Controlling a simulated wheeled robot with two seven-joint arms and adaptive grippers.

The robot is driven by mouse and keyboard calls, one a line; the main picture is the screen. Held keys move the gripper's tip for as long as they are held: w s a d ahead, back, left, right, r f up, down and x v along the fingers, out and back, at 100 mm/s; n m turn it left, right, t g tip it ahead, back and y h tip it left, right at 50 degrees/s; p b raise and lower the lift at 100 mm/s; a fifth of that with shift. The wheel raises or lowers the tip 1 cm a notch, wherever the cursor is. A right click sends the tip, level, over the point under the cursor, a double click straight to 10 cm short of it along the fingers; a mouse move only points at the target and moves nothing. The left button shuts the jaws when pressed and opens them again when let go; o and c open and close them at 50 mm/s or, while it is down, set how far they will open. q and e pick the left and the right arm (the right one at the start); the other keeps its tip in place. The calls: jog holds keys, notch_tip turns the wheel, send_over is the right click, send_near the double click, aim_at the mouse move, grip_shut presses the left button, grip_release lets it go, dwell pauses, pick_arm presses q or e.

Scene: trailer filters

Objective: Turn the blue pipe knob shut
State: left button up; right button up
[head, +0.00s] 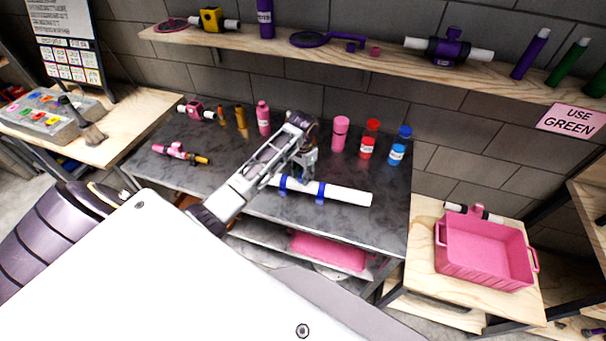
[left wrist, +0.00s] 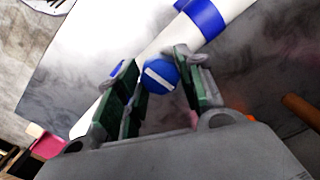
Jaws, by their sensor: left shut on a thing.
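The white pipe (head: 345,193) with blue bands lies on the dark worktable in the head view. It also shows in the left wrist view (left wrist: 235,10), with a blue band at the top. The blue pipe knob (left wrist: 160,75), round with a white stripe across its face, sits between the green-padded fingers of my left gripper (left wrist: 158,88). My left gripper (head: 304,174) reaches down to the pipe from above and is shut on the knob. In the head view the gripper mostly hides the knob. My right gripper is not in view.
Pink (head: 340,134), red (head: 367,146) and blue (head: 398,152) bottles stand behind the pipe on the dark table (head: 385,225). A pink bottle (head: 263,117) and small pipe parts (head: 181,153) are at the left. A pink bin (head: 487,252) stands at the right.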

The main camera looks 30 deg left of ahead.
pick_arm(q)
jog(key=shift+m, duration=0.5)
jog(key=o, duration=1)
jog(key=shift+r, duration=0.1)
jog(key=shift+r, duration=5.95)
jog(key=shift+f, duration=0.1)
